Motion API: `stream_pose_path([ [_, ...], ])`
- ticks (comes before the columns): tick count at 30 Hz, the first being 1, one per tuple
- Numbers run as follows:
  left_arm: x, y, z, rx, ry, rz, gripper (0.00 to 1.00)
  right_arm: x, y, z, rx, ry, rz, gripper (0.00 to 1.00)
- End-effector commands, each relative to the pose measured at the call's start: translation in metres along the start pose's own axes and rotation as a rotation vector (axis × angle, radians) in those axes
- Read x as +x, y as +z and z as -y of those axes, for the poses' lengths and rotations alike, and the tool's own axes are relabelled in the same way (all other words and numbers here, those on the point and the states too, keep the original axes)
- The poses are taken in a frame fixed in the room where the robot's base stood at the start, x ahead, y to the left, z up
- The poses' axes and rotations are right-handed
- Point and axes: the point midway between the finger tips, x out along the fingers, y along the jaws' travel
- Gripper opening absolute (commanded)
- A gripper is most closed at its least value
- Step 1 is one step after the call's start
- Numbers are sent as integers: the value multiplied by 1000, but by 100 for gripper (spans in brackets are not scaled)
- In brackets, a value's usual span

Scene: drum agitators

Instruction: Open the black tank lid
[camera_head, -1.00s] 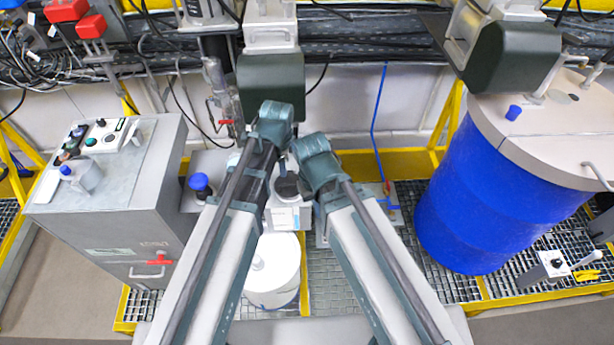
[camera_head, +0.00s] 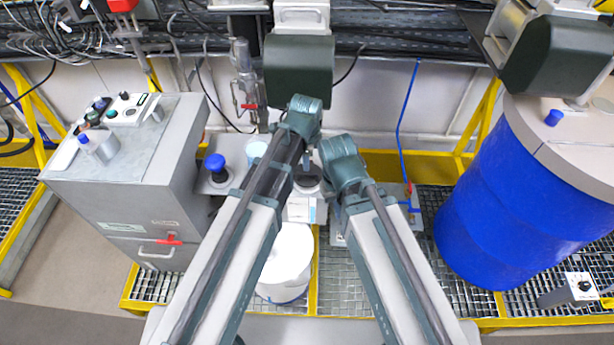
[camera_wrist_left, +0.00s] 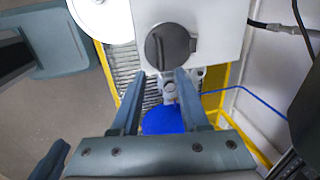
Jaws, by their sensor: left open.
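The black tank lid (camera_wrist_left: 170,46) is a round dark cap with a raised grip bar on the white tank (camera_wrist_left: 210,30) in the left wrist view. In the head view the white tank (camera_head: 300,209) shows between my two arms, and the dark lid (camera_head: 308,183) is partly hidden. My left gripper (camera_wrist_left: 160,74) is open and empty. Its two fingertips are apart, just below the lid in the left wrist view; I cannot tell whether they touch it. My right arm is in the head view, but its gripper is hidden.
A grey control cabinet (camera_head: 120,190) with a red-handled valve stands at left. A white round container (camera_head: 287,265) is below the tank. A large blue drum (camera_head: 520,195) stands at right. A blue hose (camera_head: 401,130) runs down the wall. Yellow-framed grating (camera_head: 350,290) covers the floor.

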Motion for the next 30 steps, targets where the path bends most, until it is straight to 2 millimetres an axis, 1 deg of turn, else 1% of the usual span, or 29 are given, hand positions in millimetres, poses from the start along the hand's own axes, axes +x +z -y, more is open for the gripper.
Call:
stream_pose_path([
  [1, 15, 0, -1, 0, 0, 0, 45, 15, -1, 1, 0, 0, 0, 0],
  [12, 66, 0, -1, 0, 0, 0, 45, 64, -4, 6, 2, 0, 0, 0],
  [15, 75, 0, 0, 0, 0, 0, 45, 73, -4, 7, 2, 0, 0, 0],
  [19, 80, 0, 0, 0, 0, 0, 45, 78, -5, 8, 2, 0, 0, 0],
  [27, 80, 0, 0, 0, 0, 0, 45, 78, -5, 7, 2, 0, 0, 0],
  [28, 80, 0, 0, 0, 0, 0, 43, 78, -5, 7, 2, 0, 0, 0],
  [30, 80, 0, 0, 0, 0, 0, 30, 78, -5, 7, 2, 0, 0, 0],
])
